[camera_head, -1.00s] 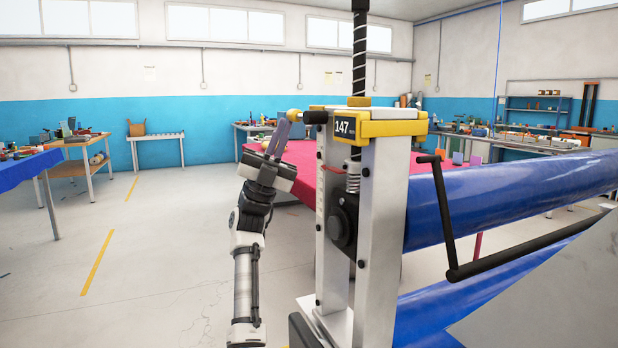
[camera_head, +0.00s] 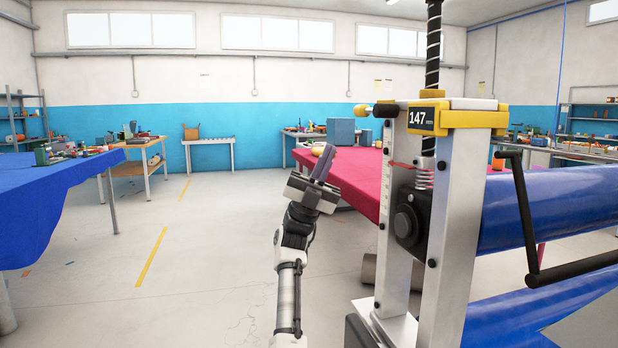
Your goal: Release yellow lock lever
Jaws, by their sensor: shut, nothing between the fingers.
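The lock lever shows as a yellow ball knob (camera_head: 362,110) with a black barrel (camera_head: 386,109) beside it. It sticks out level to the left from the top of the roller machine's upright frame (camera_head: 455,200). A yellow head with a display (camera_head: 421,118) reading 147 sits on top of that frame. My gripper (camera_head: 325,155) is in the picture below and left of the knob, with its fingers pointing up. The fingers are together and empty, and a gap shows between them and the knob. How far apart they are in depth I cannot tell.
A black crank handle (camera_head: 525,215) and large blue rolls (camera_head: 555,208) are at the right. A red-topped table (camera_head: 350,180) stands behind my gripper. A blue-covered table (camera_head: 50,200) is at the left. The floor (camera_head: 200,260) between is clear.

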